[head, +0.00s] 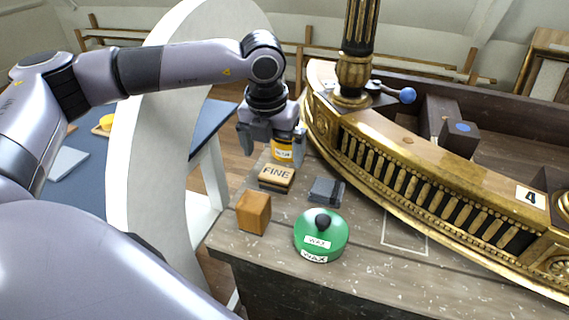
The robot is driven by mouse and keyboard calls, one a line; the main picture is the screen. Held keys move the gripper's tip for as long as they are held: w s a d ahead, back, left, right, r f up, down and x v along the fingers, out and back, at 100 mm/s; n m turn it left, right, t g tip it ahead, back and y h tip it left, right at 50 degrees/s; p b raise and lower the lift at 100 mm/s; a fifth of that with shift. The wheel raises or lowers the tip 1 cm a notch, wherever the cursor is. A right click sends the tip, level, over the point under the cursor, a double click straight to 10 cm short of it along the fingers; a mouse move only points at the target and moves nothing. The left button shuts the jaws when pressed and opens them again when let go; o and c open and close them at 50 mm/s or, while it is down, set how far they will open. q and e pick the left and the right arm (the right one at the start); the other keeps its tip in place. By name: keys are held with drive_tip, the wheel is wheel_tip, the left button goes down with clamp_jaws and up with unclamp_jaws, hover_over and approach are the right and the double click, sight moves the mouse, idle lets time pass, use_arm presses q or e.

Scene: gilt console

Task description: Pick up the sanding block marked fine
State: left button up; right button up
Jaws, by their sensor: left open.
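The sanding block marked FINE (276,177) lies on the worn grey bench top, its tan labelled face up and a darker layer beneath. My left gripper (272,150) hangs above and just behind it in the picture, fingers pointing down and apart. The gripper does not appear to touch the FINE block. An item with a yellow label (283,150) shows by the fingers; its wording is too small to read, and I cannot tell whether it stands between or behind them. My right gripper is out of view.
A wooden block (254,212), a dark grey block (326,190) and a green round WAX tin (321,236) with a black knob stand close by on the bench (370,275). A gilt curved console (430,165) borders the right. A white curved panel (150,150) stands left.

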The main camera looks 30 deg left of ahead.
sight(276, 173)
use_arm(q)
drive_tip(key=shift+w+f, duration=0.15)
drive_tip(key=shift+f, duration=0.1)
drive_tip(key=f, duration=0.2)
drive_tip(key=f+p, duration=0.1)
drive_tip(key=f, duration=0.3)
drive_tip(key=shift+w+f, duration=0.25)
drive_tip(key=shift+w, duration=0.05)
drive_tip(key=c, duration=1)
